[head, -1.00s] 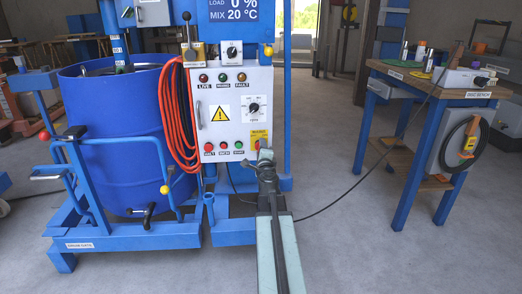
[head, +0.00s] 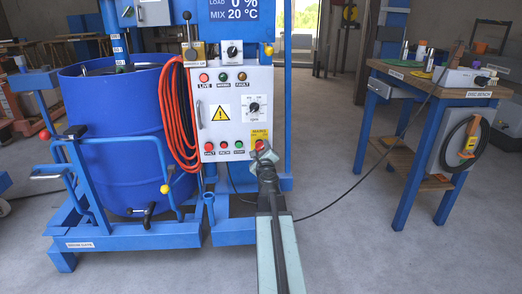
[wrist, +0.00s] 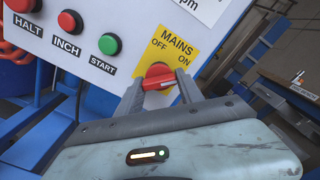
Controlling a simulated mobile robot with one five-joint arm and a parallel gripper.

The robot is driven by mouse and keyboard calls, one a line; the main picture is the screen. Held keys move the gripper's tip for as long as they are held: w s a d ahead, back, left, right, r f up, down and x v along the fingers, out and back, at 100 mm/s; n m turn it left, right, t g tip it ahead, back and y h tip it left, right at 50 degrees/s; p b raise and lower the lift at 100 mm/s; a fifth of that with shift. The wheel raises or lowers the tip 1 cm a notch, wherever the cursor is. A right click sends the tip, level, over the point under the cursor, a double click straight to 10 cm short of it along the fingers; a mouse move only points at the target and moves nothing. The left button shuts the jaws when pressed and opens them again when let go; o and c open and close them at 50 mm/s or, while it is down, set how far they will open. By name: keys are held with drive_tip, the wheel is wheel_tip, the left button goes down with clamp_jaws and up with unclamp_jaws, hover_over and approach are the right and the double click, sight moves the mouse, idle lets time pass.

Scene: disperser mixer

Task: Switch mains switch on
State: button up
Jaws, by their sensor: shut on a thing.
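The mains switch is a red rotary knob (wrist: 158,76) on a yellow plate (wrist: 172,48) marked MAINS, OFF and ON. The plate is at the lower right of the grey control panel (head: 236,110) in the head view. My gripper (wrist: 160,82) is shut on the knob, with one finger on each side of it. In the wrist view the panel lettering is slanted against my gripper. I cannot tell for sure which mark the knob points to. In the head view my gripper (head: 262,152) covers part of the switch.
Red HALT, red INCH and green START buttons (wrist: 109,44) sit left of the switch. An orange hose (head: 175,120) hangs at the panel's left, beside a blue drum (head: 115,135). A workbench (head: 425,80) stands to the right, with a black cable running across the floor.

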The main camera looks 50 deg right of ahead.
drive_tip(key=shift+a, duration=0.15)
drive_tip(key=o, duration=1.4)
